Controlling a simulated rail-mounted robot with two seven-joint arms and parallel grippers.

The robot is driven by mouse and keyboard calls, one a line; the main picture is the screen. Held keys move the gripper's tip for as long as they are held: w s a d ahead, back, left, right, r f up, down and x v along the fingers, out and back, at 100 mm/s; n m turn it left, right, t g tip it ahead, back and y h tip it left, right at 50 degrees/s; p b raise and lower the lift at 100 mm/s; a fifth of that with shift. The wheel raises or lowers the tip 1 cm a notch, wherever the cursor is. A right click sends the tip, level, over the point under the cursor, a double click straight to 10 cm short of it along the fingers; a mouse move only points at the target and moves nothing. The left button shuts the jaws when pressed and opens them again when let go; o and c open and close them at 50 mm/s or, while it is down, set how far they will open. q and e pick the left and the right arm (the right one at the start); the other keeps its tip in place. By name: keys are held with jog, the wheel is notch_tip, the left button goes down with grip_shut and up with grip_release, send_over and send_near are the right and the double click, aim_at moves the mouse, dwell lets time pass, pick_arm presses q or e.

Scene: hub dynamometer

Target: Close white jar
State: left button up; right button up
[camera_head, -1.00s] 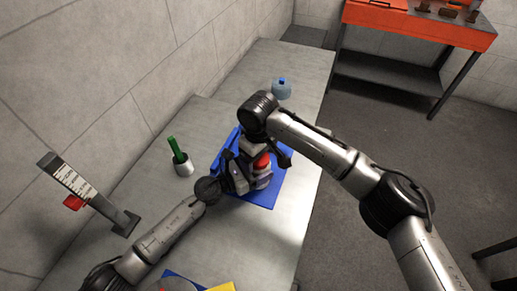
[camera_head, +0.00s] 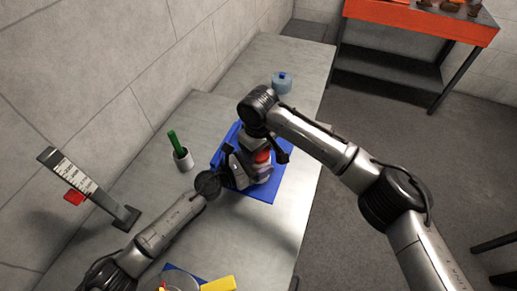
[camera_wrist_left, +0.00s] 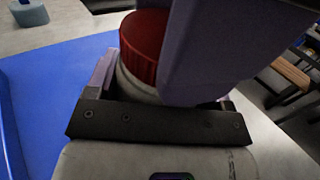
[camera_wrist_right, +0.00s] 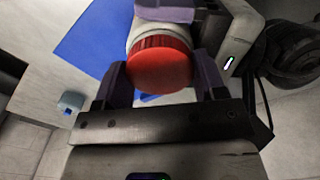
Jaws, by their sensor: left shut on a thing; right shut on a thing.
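The white jar (camera_wrist_left: 135,85) stands over the blue mat (camera_head: 262,195), with the red lid (camera_wrist_right: 158,65) at its top. The lid also shows in the head view (camera_head: 262,156) and the left wrist view (camera_wrist_left: 143,45). My left gripper (camera_head: 243,172) is shut on the jar's body from the left side. My right gripper (camera_wrist_right: 160,85) reaches down from above and is shut on the red lid, a finger on each side. The lid sits against the jar's mouth; I cannot tell how tightly. The grippers hide much of the jar.
A grey cup with a green stick (camera_head: 183,159) stands to the left, near a black stand (camera_head: 85,190). A blue-grey container (camera_head: 282,84) stands farther back. A yellow block (camera_head: 218,284) lies at the front edge. An orange workbench (camera_head: 420,22) stands behind.

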jog(key=shift+m, duration=0.7)
jog(key=o, duration=1.1)
notch_tip(320, 180, up, 12)
pick_arm(q)
jog(key=o, duration=1.7)
jog(key=v, duration=1.4)
jog(key=shift+f, duration=0.1)
pick_arm(e)
jog(key=shift+r, duration=0.2)
pick_arm(q)
jog(key=shift+w, duration=0.1)
